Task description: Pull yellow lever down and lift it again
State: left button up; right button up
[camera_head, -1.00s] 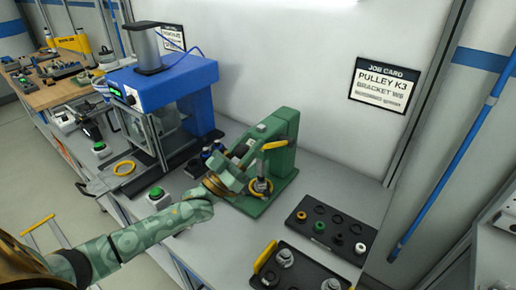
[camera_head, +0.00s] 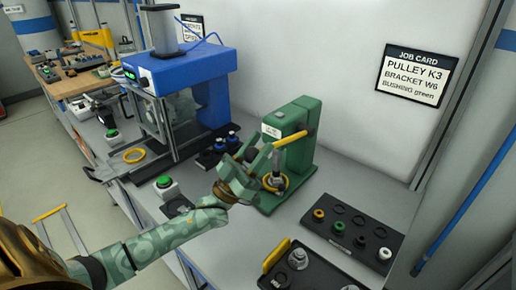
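The yellow lever (camera_head: 291,139) sticks out to the left from the upper part of a green press (camera_head: 298,158) on the bench. It slopes slightly down toward its free end. My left gripper (camera_head: 256,153) is just left of and below the lever's free end, with its green fingers pointing up and spread apart. Nothing shows between the fingers, and a small gap seems to separate them from the lever. Whether a fingertip touches it I cannot tell. The gripper hides part of the press base. My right gripper is not in view.
A blue press (camera_head: 182,70) stands at the back left. A green button (camera_head: 165,182) sits left of my gripper. A black tray (camera_head: 350,252) with several small parts lies at the right, and another black tray (camera_head: 318,272) lies in front. A job card (camera_head: 412,75) hangs on the wall.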

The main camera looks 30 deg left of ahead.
pick_arm(q)
jog(key=o, duration=0.4)
jog(key=shift+d+f, duration=0.1)
jog(key=shift+f, duration=0.25)
jog(key=shift+r, duration=0.1)
jog(key=b+v, duration=0.3)
jog(key=v, duration=1.3)
jog(key=shift+s, duration=0.2)
